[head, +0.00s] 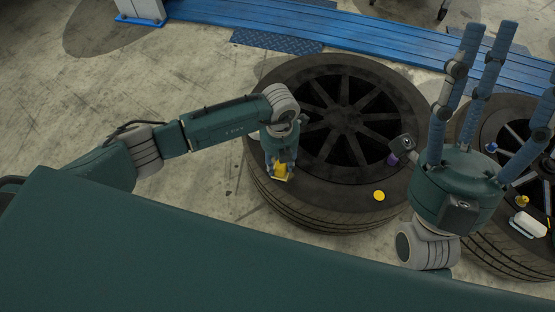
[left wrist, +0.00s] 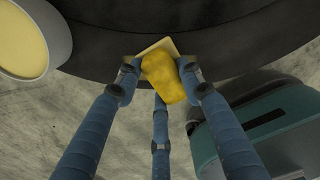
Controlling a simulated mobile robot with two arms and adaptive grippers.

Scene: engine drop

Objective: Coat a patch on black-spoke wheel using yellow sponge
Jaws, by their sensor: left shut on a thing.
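The black-spoke wheel (head: 410,105) lies flat on its side on the floor, its dark tyre also filling the top of the left wrist view (left wrist: 235,38). My left gripper (head: 281,164) is shut on the yellow sponge (head: 282,171), over the tyre's near-left sidewall. In the left wrist view, its blue fingers (left wrist: 160,72) hold the sponge (left wrist: 166,80) from both sides. A flat pale-yellow piece (left wrist: 158,45) shows at the sponge's far edge; I cannot tell whether they touch. My right gripper (head: 508,60) is open and empty, fingers upward, right of the wheel.
A round tub with yellow contents (head: 379,195) stands on the tyre; it is at upper left in the left wrist view (left wrist: 22,40). A small purple item (head: 393,159) is nearby. A second wheel (head: 490,240) with small items lies at right. A blue platform (head: 300,28) crosses behind.

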